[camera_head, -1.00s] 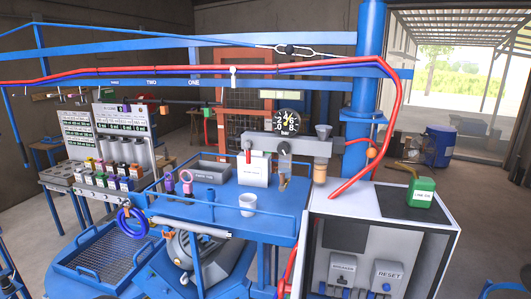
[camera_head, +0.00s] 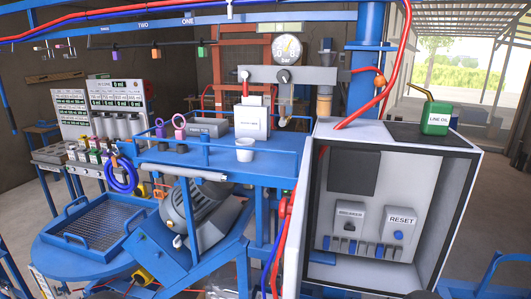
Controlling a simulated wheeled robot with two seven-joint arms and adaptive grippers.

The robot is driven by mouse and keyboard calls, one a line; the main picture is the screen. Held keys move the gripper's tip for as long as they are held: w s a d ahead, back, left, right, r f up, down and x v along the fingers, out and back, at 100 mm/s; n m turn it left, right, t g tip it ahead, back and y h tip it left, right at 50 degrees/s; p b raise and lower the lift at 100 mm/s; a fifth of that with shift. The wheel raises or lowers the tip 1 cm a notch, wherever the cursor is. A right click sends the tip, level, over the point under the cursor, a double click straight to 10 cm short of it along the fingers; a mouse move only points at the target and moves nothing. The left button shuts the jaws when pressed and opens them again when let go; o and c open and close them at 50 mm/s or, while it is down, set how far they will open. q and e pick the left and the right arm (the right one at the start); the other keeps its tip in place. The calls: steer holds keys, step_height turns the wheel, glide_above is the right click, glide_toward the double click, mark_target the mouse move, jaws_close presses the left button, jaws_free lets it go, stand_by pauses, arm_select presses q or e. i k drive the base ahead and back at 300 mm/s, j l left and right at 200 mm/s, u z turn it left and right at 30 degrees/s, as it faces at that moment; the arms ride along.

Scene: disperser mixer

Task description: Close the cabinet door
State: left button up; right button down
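The cabinet (camera_head: 400,182) is a white-edged box at the right, with its front open towards me. Inside are a dark square panel (camera_head: 354,171), a breaker unit (camera_head: 348,219), a RESET unit (camera_head: 400,227) and a row of small blue and grey switches. I cannot make out the door panel; it is outside the view or hidden. Neither of my grippers can be made out. A dark shape at the bottom edge below the cabinet is too cut off to identify.
A green oil can (camera_head: 436,117) stands on the cabinet top. Left of the cabinet is a blue workbench (camera_head: 205,160) with a white cup (camera_head: 245,150). A motor (camera_head: 195,210) sits below it. Red hoses pass close to the cabinet's left side. Open floor lies at the far right.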

mark_target(292, 258)
steer(key=i+j+z, duration=0.1)
steer(key=j+z, duration=0.25)
steer(key=i+j+z, duration=0.15)
steer(key=z, duration=0.2)
steer(key=j+z, duration=0.3)
steer(key=k+j, duration=0.15)
steer(key=j, duration=0.2)
steer(key=k+j+z, duration=0.15)
steer(key=j, duration=0.25)
steer(key=k+j, duration=0.2)
steer(key=j, duration=0.15)
steer(key=k+j+z, duration=0.1)
steer(key=j, duration=0.25)
steer(key=k+j, duration=0.3)
steer(key=j, duration=0.2)
steer(key=u, duration=0.05)
